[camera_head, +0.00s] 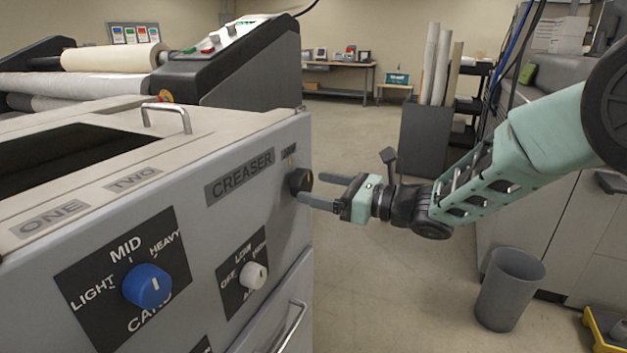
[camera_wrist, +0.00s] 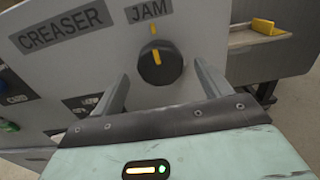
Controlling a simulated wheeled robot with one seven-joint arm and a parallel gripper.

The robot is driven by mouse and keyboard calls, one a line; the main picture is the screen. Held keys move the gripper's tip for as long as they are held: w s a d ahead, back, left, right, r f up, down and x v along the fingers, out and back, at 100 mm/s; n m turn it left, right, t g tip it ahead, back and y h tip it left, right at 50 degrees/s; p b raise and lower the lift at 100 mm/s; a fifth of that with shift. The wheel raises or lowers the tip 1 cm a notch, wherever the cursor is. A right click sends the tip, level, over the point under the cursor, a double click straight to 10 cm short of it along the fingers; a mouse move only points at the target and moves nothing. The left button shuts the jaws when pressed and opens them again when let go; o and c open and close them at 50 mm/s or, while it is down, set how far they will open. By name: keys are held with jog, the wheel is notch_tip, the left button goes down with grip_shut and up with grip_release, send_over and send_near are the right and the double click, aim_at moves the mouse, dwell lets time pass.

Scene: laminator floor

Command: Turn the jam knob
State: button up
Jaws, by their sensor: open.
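The jam knob (camera_wrist: 160,64) is round and black with a yellow pointer line. It sits on the grey front panel under a "JAM" label (camera_wrist: 150,11), with a short yellow tick just above it. The pointer stands nearly upright, toward the tick. In the head view the knob (camera_head: 300,181) is at the panel's right end, seen edge-on. My gripper (camera_head: 314,187) is open and empty in front of it. In the wrist view my gripper's fingers (camera_wrist: 161,76) stand apart to the left and right of the knob, with gaps showing. I cannot tell exactly how far the fingertips reach.
A blue card knob (camera_head: 147,285) and a white knob (camera_head: 255,275) sit lower on the same panel. A metal handle (camera_head: 291,327) sticks out below. A grey bin (camera_head: 510,289) stands on the floor at right. Open floor lies between the machine and right-hand cabinets.

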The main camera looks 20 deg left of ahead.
jog(key=shift+w+a, duration=0.1)
jog(key=shift+a, duration=0.95)
jog(key=c, duration=1)
